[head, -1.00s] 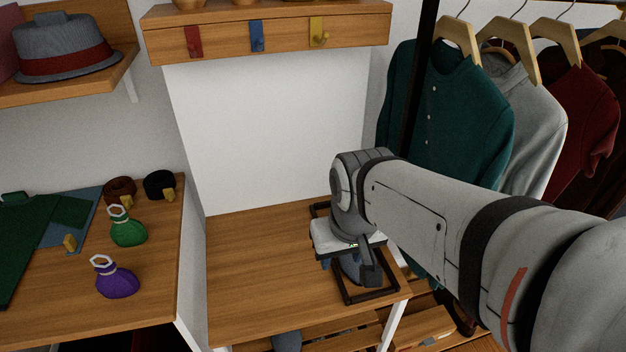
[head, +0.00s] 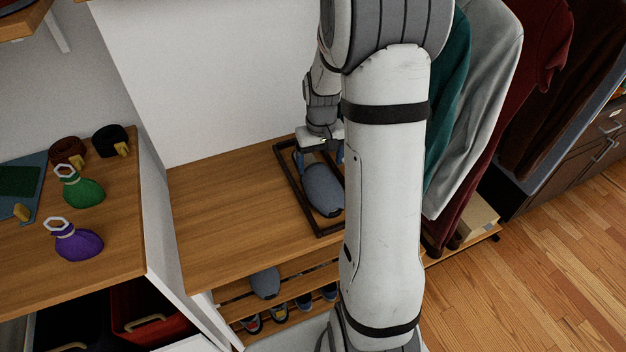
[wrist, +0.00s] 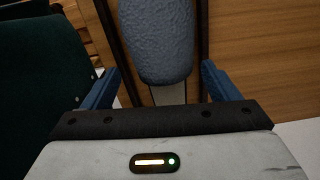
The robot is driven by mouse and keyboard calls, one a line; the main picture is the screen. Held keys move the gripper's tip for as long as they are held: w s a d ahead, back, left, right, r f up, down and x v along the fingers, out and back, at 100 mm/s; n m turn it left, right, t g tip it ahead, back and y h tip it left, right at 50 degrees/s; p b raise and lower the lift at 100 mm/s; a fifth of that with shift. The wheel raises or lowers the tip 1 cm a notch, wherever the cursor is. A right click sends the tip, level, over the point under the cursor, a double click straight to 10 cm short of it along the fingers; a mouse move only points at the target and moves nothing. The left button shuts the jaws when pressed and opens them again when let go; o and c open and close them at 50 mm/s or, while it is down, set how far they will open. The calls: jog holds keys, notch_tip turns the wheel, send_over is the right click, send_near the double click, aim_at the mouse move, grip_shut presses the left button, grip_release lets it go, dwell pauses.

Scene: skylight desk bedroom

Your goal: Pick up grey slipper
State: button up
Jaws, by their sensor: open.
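A grey slipper (head: 322,190) lies inside a dark rectangular frame (head: 281,178) on the wooden bench. A second grey slipper (head: 265,283) sits on the slatted rack below the bench. My gripper (head: 319,158) is at the far end of the framed slipper, its blue fingers apart and nothing gripped. In the wrist view, the slipper (wrist: 157,40) runs away between and beyond the open fingers of my gripper (wrist: 160,80). I cannot tell how high the fingers are above the bench.
Hanging clothes (head: 470,110) are close on the right, behind my arm. Shoes (head: 280,312) stand on the rack. The bench (head: 220,220) is clear left of the frame.

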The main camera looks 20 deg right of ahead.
aim_at(319, 172)
jog(key=f, duration=0.7)
jog(key=shift+w+f, duration=0.3)
jog(key=shift+c, duration=0.4)
jog(key=c, duration=0.6)
